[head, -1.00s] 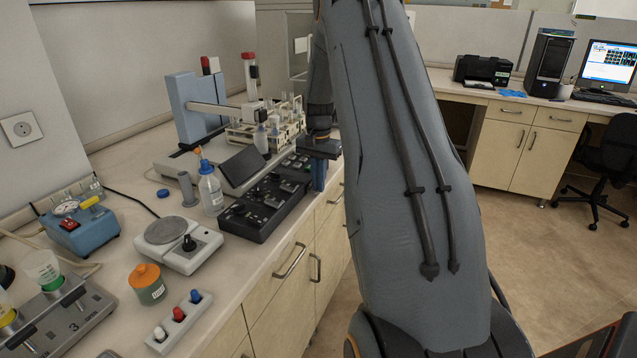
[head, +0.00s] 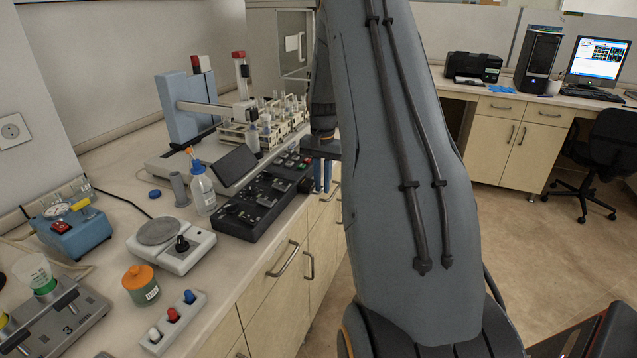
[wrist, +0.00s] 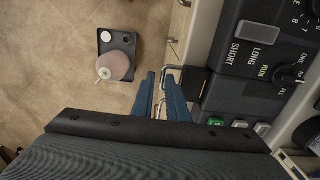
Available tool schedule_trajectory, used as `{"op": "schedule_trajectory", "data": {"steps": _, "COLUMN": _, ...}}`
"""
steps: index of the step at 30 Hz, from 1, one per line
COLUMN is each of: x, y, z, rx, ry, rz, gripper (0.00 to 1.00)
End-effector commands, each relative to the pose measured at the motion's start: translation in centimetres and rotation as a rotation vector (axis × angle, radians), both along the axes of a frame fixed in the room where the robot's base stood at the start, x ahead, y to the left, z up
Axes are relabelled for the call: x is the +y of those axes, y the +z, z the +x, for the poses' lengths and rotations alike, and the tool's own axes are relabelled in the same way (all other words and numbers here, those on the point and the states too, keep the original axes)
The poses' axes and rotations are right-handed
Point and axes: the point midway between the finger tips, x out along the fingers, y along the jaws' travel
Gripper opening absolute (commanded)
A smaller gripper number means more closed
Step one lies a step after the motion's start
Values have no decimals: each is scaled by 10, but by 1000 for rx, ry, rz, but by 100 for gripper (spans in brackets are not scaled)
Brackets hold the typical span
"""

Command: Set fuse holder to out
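The black control unit (head: 250,215) sits along the front of the bench, with knobs, keys and small colored buttons on top. Its printed face (wrist: 243,62) fills the upper right of the wrist view, with a dial, a grey slider and a knob near RUN. I cannot clearly make out the fuse holder or its position in either view. My gripper (head: 322,176) points down just off the bench's front edge, by the unit's far end. In the wrist view its two blue fingers (wrist: 159,84) stand apart with nothing between them, left of the unit and not touching it.
Drawer handles (head: 283,260) stick out from the cabinet front below. A tube rack (head: 262,128), a wash bottle (head: 202,190) and a stirrer (head: 170,243) stand on the bench.

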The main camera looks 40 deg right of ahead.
Motion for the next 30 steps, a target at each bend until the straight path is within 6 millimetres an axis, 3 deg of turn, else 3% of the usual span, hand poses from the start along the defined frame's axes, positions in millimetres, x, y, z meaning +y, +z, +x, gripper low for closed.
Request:
{"op": "schedule_trajectory", "data": {"steps": 19, "x": 3, "y": 2, "z": 2, "rx": -2, "ry": 5, "rz": 0, "gripper": 14}}
{"op": "schedule_trajectory", "data": {"steps": 23, "x": 2, "y": 14, "z": 3, "rx": -5, "ry": 5, "rz": -2, "gripper": 14}}
{"op": "schedule_trajectory", "data": {"steps": 30, "x": 2, "y": 53, "z": 2, "rx": -4, "ry": 3, "rz": -1, "gripper": 14}}
